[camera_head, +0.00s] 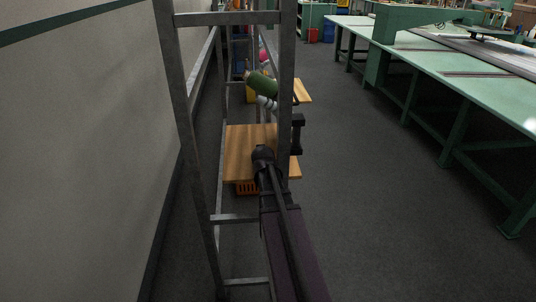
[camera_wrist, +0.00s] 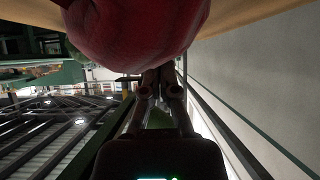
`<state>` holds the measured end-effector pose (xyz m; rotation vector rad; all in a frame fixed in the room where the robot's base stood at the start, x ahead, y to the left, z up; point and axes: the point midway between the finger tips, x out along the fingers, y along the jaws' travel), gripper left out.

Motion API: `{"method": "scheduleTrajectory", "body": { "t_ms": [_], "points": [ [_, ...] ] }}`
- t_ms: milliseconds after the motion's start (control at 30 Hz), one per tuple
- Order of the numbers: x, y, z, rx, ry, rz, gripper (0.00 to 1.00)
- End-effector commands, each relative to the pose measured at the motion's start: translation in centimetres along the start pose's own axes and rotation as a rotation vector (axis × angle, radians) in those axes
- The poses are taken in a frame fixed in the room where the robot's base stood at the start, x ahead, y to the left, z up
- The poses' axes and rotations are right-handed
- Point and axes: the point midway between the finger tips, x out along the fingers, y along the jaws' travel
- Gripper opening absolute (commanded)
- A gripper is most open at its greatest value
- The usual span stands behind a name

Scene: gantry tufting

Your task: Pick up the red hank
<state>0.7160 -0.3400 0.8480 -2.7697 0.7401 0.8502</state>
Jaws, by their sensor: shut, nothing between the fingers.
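The red hank (camera_wrist: 135,28) fills the top middle of the wrist view, rounded and very close, with its upper part cut off by the frame edge. My gripper (camera_wrist: 160,78) is shut and empty, its fingertips together near the hank's lower edge in the picture. I cannot tell whether the fingertips touch the hank. In the head view I cannot make out the red hank for certain, and the gripper's fingers are not clearly visible there.
A grey metal rack (camera_head: 182,110) stands along the left wall, with wooden shelves (camera_head: 240,150) and a green roll (camera_head: 262,86). A long green table (camera_head: 440,80) stands right; the floor between (camera_head: 380,200) is clear.

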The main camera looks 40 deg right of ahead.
Motion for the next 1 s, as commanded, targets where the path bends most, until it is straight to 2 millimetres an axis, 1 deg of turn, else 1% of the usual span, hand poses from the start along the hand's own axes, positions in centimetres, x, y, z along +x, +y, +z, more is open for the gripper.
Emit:
{"method": "scheduleTrajectory", "body": {
  "t_ms": [33, 167, 300, 633, 867, 1000],
  "points": [
    [-0.7, 0.1, 0.7, 0.002, -0.009, 0.001, 0.00],
    [-1.4, 1.0, 1.2, 0.009, -0.009, 0.010, 0.00],
    [-1.6, 1.6, 1.3, 0.013, -0.009, 0.016, 0.00],
    [-1.5, 2.2, 1.2, 0.015, -0.009, 0.022, 0.00],
    [-2.2, 2.2, 0.0, 0.015, -0.007, 0.022, 0.00],
    [-2.2, 2.2, -0.1, 0.016, -0.005, 0.021, 0.00]
  ]
}}
